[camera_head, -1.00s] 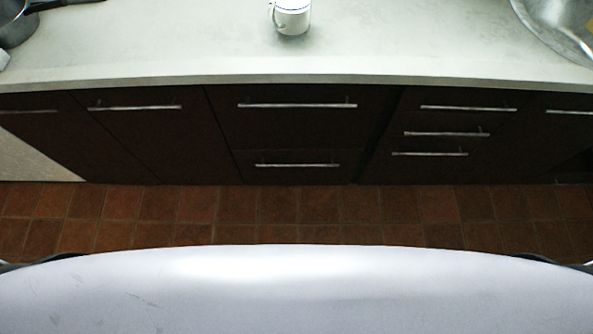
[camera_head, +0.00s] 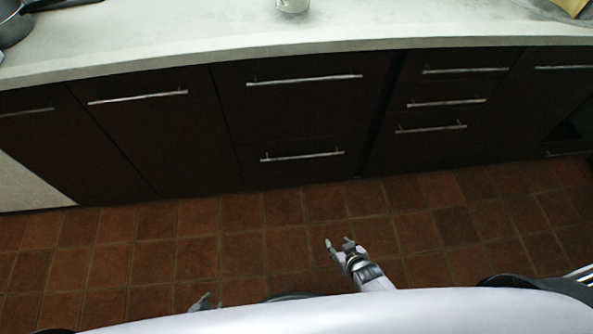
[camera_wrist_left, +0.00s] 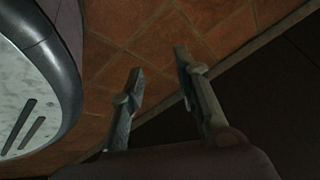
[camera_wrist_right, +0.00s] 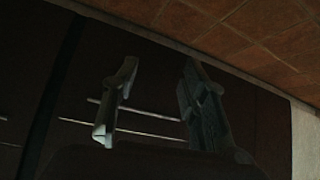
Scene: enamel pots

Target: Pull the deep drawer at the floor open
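The deep drawer (camera_head: 300,173) is the lower dark front in the middle of the cabinets, just above the floor. It is shut, with a long silver bar handle (camera_head: 302,156) across its top. My right gripper (camera_head: 338,244) is open and empty, in front of the drawer and apart from its handle in the head view. My left gripper (camera_head: 206,300) is low at the left, partly hidden by my own body; the left wrist view shows it open and empty. Silver bars (camera_wrist_right: 150,112) show behind the fingers in the right wrist view; I cannot tell which handles they are.
Another drawer with a bar handle (camera_head: 304,80) sits above the deep one. Several smaller drawers (camera_head: 446,102) are at the right, a tall front (camera_head: 140,130) at the left. A pale worktop (camera_head: 180,40) holds a mug (camera_head: 292,5). The tiled floor (camera_head: 240,240) is clear.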

